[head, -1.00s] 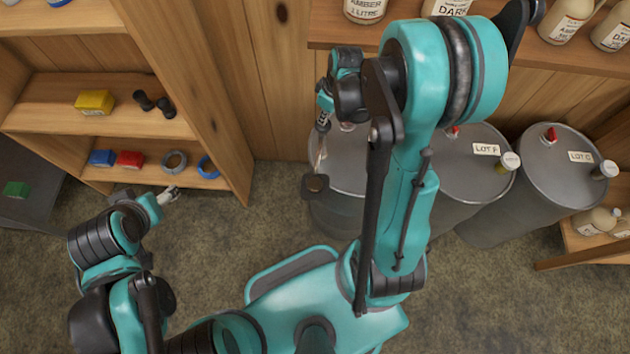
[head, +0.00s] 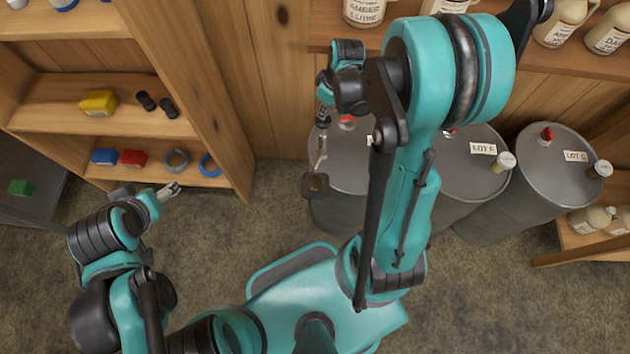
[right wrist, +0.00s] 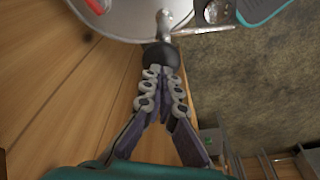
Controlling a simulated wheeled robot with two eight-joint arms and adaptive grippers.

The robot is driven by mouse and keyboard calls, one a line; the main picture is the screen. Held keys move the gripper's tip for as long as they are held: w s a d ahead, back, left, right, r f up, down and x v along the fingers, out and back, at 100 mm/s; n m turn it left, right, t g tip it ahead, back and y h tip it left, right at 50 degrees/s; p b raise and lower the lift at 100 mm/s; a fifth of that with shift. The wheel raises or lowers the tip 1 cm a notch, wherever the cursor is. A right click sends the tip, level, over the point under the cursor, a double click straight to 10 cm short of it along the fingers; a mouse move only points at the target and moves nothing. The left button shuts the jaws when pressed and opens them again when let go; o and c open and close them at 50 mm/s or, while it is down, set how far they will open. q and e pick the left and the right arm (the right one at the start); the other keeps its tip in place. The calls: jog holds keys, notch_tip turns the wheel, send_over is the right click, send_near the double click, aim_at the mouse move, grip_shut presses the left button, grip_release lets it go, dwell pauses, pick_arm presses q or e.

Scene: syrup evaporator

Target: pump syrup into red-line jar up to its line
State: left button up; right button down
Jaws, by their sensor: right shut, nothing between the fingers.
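My right gripper (head: 322,122) is over the left drum's edge in the head view. In the right wrist view its fingers (right wrist: 161,82) are together and empty, with the tips at a dark round knob (right wrist: 161,55) on a silver pump rod. I cannot tell whether they touch it. A silver spout (right wrist: 205,30) runs right from the rod. At its end a small round vessel, perhaps a jar (right wrist: 213,10), is cut by the frame edge; it seems to sit in the dark square holder (head: 315,187) beside the drum. No red line or syrup level is readable. My left gripper (head: 170,190) is away at the left, too small to judge.
The left drum (head: 350,165), the LOT F drum (head: 470,165) and the LOT C drum (head: 560,175) stand in a row. A shelf above holds labelled jugs (head: 565,22). A wooden shelf unit (head: 60,125) with small coloured blocks stands left. The floor between is clear.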

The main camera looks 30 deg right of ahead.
aim_at(324, 122)
jog(key=shift+f+b, duration=2.25)
jog(key=shift+f, duration=0.3)
jog(key=shift+r, duration=0.25)
notch_tip(324, 122, up, 5)
jog(key=p, duration=0.4)
jog(key=shift+f, duration=0.3)
